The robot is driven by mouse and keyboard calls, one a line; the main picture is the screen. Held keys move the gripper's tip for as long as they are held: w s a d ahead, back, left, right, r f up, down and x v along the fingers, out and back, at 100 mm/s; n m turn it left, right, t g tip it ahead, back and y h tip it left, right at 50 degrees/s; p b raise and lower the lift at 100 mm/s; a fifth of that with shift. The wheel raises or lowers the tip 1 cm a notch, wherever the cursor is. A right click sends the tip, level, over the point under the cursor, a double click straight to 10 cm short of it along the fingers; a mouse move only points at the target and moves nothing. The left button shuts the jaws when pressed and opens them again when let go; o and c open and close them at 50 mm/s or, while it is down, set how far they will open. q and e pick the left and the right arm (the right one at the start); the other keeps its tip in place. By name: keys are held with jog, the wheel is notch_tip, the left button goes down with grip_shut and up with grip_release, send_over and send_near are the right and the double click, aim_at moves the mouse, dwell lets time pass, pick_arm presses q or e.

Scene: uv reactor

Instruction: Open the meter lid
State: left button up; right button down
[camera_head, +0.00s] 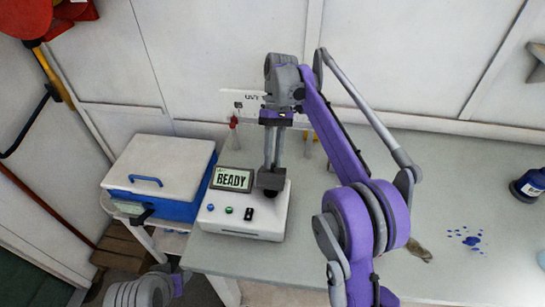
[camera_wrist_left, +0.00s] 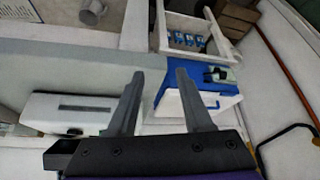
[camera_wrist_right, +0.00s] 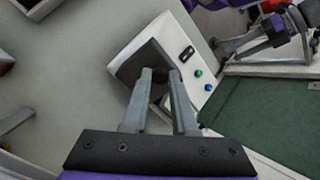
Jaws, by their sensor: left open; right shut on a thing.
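My right gripper (camera_head: 271,168) reaches straight down onto the lid. In the right wrist view its fingers (camera_wrist_right: 161,76) are a little apart around a dark part at the lid, partly hidden by them. The lid looks down. My left gripper (camera_wrist_left: 160,76) is open and empty in the left wrist view.
A blue box with a white lid (camera_head: 158,167) stands left of the meter. A white rack (camera_head: 245,103) stands behind. A dark bottle (camera_head: 528,185) and blue stains (camera_head: 470,239) are at the right of the table. A crate with blue items (camera_wrist_left: 188,20) shows in the left wrist view.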

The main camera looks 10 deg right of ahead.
aim_at(272, 173)
pick_arm(q)
jog(key=shift+c, duration=0.2)
